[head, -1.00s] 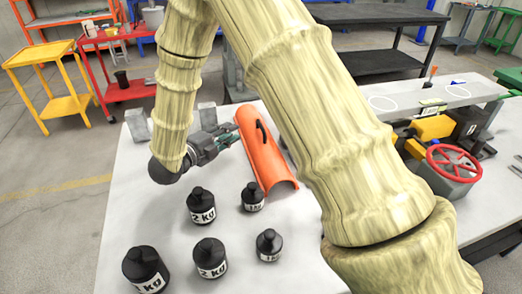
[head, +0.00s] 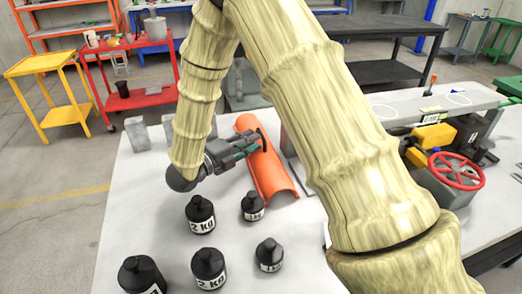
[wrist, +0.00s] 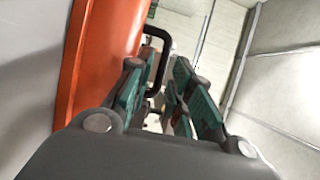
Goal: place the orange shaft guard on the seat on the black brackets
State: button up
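The orange shaft guard (head: 272,178), a long curved half-shell with a black handle, lies on the white table. It also fills the left side of the wrist view (wrist: 98,50). My gripper (head: 256,143) is at the handle, on the guard's upper side. In the wrist view its green-padded fingers (wrist: 155,85) are apart, with the black handle (wrist: 164,38) showing between and just beyond them. I cannot tell whether a finger touches it. The black brackets and their seat cannot be made out; my arm covers part of that area.
Several black weights (head: 200,214) stand on the white table (head: 130,215) in front of the guard. Grey blocks (head: 139,134) stand at its far left. A red handwheel (head: 456,170) and a yellow part (head: 433,136) are at the right, by a long grey plate (head: 385,112).

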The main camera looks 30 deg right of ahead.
aim_at(261, 133)
jog(key=d, duration=0.4)
jog(key=shift+w+d+r+p, duration=0.15)
jog(key=shift+w+d+p, duration=0.2)
jog(key=shift+w+d, duration=0.05)
jog(key=shift+c, duration=0.5)
grip_shut()
